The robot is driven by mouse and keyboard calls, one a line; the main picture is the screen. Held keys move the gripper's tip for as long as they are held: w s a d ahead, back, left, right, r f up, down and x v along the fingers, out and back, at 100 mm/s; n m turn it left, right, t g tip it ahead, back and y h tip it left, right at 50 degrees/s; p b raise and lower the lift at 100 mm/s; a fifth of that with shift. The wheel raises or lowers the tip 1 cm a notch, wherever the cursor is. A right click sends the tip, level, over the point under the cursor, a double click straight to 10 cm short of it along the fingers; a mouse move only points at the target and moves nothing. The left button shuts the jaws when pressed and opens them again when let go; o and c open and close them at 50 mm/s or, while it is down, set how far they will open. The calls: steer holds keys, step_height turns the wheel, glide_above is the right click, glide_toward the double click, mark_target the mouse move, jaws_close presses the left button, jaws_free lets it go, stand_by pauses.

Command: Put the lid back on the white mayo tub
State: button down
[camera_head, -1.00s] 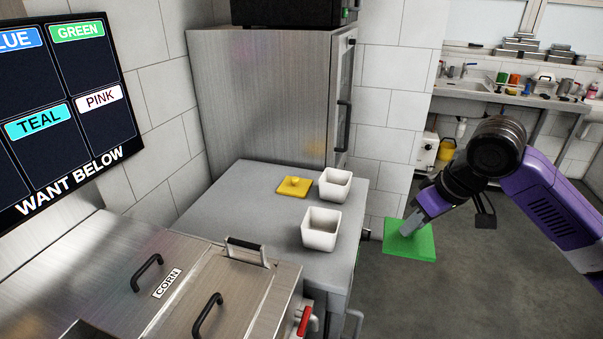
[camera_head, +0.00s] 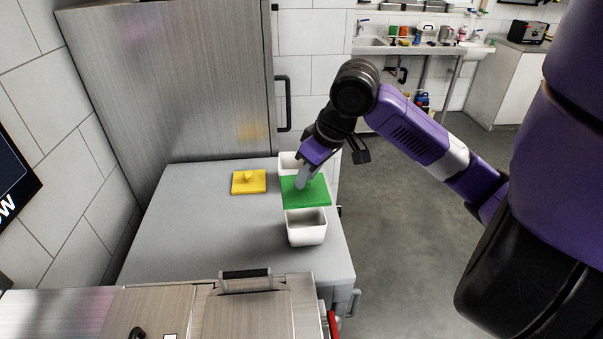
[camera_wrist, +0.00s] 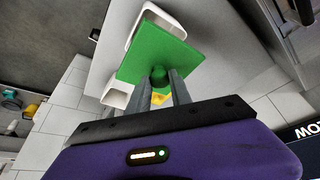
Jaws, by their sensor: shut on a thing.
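My gripper (camera_head: 303,177) is shut on the knob of a square green lid (camera_head: 312,193). The wrist view shows the green lid (camera_wrist: 157,55) with its knob between my two fingers (camera_wrist: 160,78). In the head view the lid overlaps two white square tubs, a nearer tub (camera_head: 306,228) and a farther tub (camera_head: 289,160). Both tubs are partly hidden by the lid; the nearer one looks open and empty. I cannot tell how high the lid is above them. No label on either tub is readable. A yellow lid (camera_head: 249,182) with a knob lies flat on the counter.
A steel unit with handles (camera_head: 160,310) is at the front. The sink area (camera_head: 410,45) is far back.

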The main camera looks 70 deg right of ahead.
mark_target(308, 190)
steer(key=shift+s+f+b, duration=0.1)
steer(key=shift+f+b, duration=2.05)
steer(key=shift+f, duration=0.3)
steer(key=shift+f+b, duration=0.5)
steer(key=shift+b, duration=0.1)
stand_by(2.2)
steer(key=shift+f, duration=0.3)
stand_by(0.5)
steer(key=shift+p, duration=0.3)
stand_by(1.7)
